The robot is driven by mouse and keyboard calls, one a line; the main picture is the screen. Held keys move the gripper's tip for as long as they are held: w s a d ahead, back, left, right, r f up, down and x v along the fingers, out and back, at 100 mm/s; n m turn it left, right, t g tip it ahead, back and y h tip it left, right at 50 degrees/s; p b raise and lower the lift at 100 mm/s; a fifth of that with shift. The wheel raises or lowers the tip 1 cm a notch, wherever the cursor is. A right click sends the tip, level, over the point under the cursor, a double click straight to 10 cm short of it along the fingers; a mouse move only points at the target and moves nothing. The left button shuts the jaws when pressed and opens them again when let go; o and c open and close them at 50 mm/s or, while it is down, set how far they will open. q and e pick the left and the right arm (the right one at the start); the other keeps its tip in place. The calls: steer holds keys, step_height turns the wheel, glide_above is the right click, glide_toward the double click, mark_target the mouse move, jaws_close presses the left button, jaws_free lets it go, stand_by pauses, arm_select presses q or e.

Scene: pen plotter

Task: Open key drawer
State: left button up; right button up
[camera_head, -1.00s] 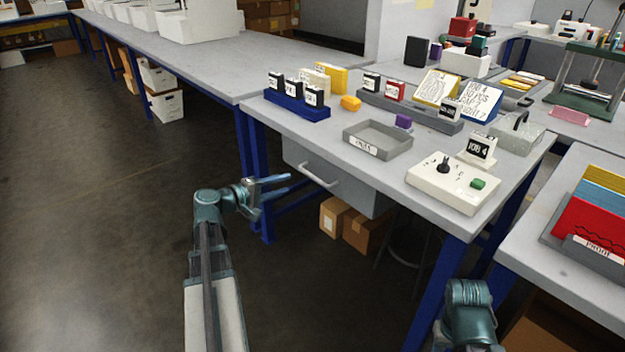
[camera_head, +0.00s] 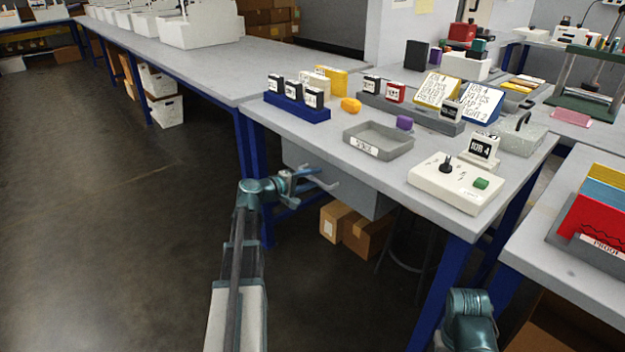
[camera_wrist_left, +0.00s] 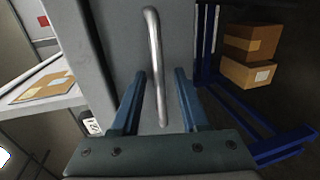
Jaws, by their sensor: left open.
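The key drawer (camera_head: 358,196) is a grey box front under the near bench, and it looks closed. Its pale metal bar handle (camera_wrist_left: 155,60) runs lengthwise through the left wrist view, across the drawer's grey face (camera_wrist_left: 118,40). My left gripper (camera_head: 327,178) is at the handle and hides most of it in the head view. In the wrist view my left gripper (camera_wrist_left: 160,74) is open, with the handle showing between its two blue fingers. I cannot tell whether a finger touches it. My right gripper is out of view; only part of that arm shows.
Above the drawer, the bench top (camera_head: 300,140) holds a grey tray (camera_head: 378,150), a white control box (camera_head: 455,184) and a blue rack (camera_head: 297,108). Blue bench legs and cardboard boxes (camera_head: 355,232) are below. Open floor lies to the left.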

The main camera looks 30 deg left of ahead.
arm_select(q)
jaws_close()
stand_by(1.4)
